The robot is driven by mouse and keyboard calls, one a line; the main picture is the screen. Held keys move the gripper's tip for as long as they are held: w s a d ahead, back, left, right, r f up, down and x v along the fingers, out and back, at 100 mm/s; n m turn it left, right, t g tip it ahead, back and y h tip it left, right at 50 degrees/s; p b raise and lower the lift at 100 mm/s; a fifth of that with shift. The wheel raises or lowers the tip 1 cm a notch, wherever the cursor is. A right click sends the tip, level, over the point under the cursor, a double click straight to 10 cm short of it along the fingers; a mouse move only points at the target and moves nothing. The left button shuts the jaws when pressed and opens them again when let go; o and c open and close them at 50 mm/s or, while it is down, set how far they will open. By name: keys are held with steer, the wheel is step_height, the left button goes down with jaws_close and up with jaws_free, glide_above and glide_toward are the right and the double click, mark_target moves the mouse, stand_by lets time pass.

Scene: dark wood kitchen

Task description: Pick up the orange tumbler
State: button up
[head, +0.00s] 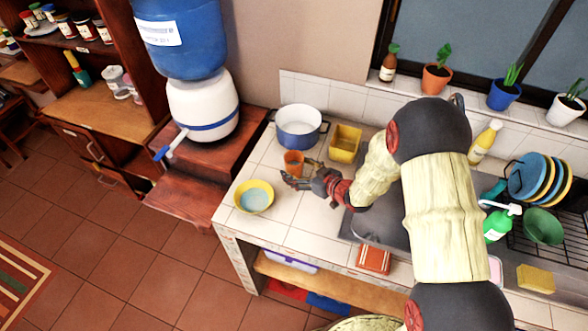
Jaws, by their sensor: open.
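The orange tumbler (293,162) stands upright on the white tiled counter (285,235), in front of the blue pot. My gripper (294,179) is open, just in front of the tumbler on the near side. Its fingers point left and partly overlap the tumbler's lower part in this view. I cannot tell whether they touch it. My arm reaches in from the right across the counter and sink.
A yellow bowl (255,196) stands at the front left. A blue and white pot (299,127) and a yellow square container (345,143) stand behind the tumbler. A red brick-like item (374,259) lies near the front edge. A dish rack (545,195) is at the right.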

steer(key=x, duration=0.2)
steer(key=shift+w+a+f, duration=0.15)
steer(key=shift+f, duration=0.05)
steer(key=c, duration=1.3)
steer(key=shift+r, duration=0.1)
steer(key=shift+c, duration=0.3)
steer(key=shift+r, duration=0.15)
